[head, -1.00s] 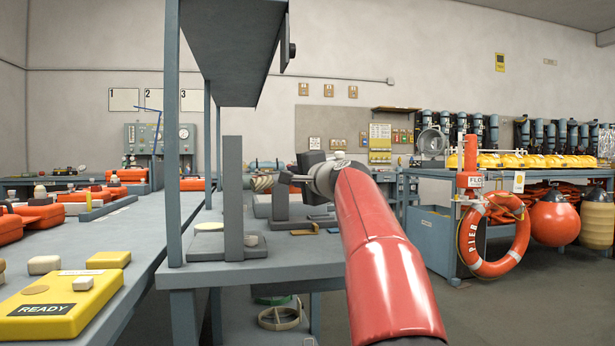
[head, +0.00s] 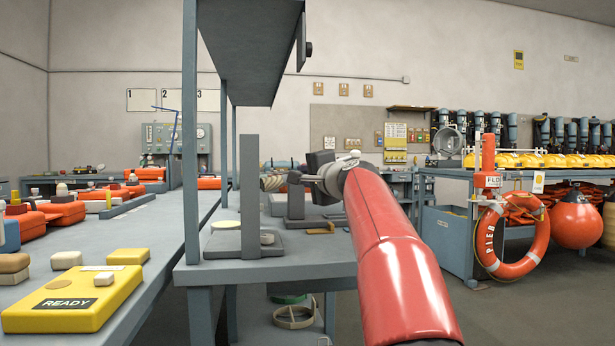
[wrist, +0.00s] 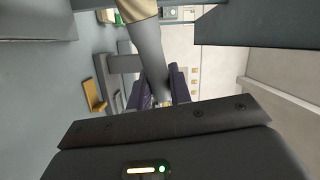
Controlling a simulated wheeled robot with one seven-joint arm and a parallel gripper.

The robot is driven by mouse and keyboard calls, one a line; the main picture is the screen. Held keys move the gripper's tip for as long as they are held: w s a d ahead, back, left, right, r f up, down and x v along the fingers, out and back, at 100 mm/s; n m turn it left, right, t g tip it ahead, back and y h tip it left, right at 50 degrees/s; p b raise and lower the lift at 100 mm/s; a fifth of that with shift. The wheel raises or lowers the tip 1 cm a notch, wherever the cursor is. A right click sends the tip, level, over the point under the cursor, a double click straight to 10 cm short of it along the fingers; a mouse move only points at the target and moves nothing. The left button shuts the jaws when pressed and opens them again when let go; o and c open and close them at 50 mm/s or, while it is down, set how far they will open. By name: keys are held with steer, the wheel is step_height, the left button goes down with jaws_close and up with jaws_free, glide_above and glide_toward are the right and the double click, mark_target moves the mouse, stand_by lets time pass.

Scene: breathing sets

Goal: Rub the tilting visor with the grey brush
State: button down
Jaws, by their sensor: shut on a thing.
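My gripper (head: 308,180) is held out over the grey bench in the head view, at the end of my red arm. In the wrist view its dark fingers (wrist: 160,88) are shut on a grey handle, which looks like the grey brush (wrist: 148,45). Its cream end shows at the top edge of that view. In the head view I cannot clearly make out the brush. A narrow grey flap with a dark knob (head: 302,42) hangs at the edge of the overhead panel; it may be the tilting visor, but I cannot tell for sure. My gripper is below it, apart.
An upright grey post (head: 250,190) stands on the bench (head: 290,265) left of my gripper. A tall frame post (head: 190,130) rises further left. A yellow READY case (head: 75,305) lies on the left table. Open floor lies to the right.

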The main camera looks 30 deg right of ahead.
steer(key=shift+w+a, duration=0.2)
steer(key=shift+a, duration=0.4)
